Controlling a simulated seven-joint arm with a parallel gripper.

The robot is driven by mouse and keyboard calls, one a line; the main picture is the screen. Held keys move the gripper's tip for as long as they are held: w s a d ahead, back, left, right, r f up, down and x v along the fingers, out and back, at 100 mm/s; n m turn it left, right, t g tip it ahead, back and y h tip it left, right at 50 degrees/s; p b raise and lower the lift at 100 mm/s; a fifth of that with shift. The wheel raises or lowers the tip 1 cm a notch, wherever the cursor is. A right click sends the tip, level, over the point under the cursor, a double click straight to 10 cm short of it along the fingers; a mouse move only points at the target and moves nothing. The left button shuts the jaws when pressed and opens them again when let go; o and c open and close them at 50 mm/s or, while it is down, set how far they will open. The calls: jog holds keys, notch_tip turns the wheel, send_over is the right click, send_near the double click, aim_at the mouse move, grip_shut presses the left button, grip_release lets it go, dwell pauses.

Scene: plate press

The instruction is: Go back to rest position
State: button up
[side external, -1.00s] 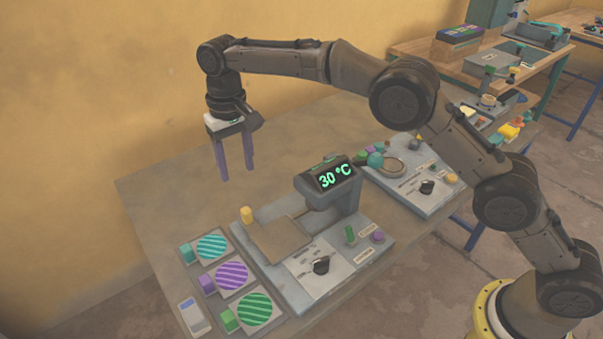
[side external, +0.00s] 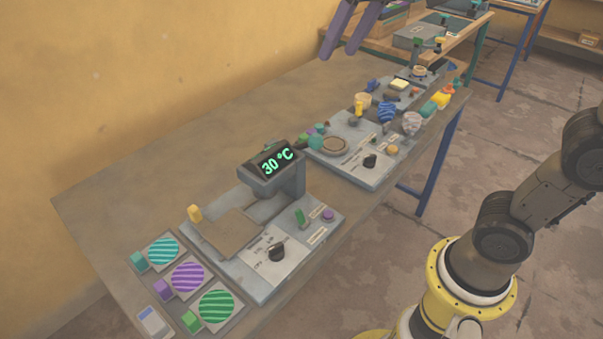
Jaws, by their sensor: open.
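My gripper (side external: 348,38) is at the top edge of the side external view. Its two purple fingers are apart and empty, in the air over the far part of the table (side external: 130,190). The rest of the gripper and the upper arm links are out of the picture. The plate press (side external: 225,235) stands on the near part of the table. Its display (side external: 275,162) reads 30 °C. My gripper is well away from the press and touches nothing that I can see.
Striped discs in teal (side external: 163,252), purple (side external: 187,277) and green (side external: 216,307) lie on tiles left of the press. A second panel (side external: 365,170) with a knob and a ring stands behind it. Several small coloured objects crowd the far end.

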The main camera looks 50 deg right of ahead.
jog(key=s+d+f+n, duration=0.2)
jog(key=s+d+f, duration=0.1)
jog(key=s+f, duration=1.2)
jog(key=shift+s+d+t+h, duration=0.2)
jog(key=shift+t+h, duration=0.1)
jog(key=shift+t, duration=0.1)
jog(key=shift+r, duration=0.1)
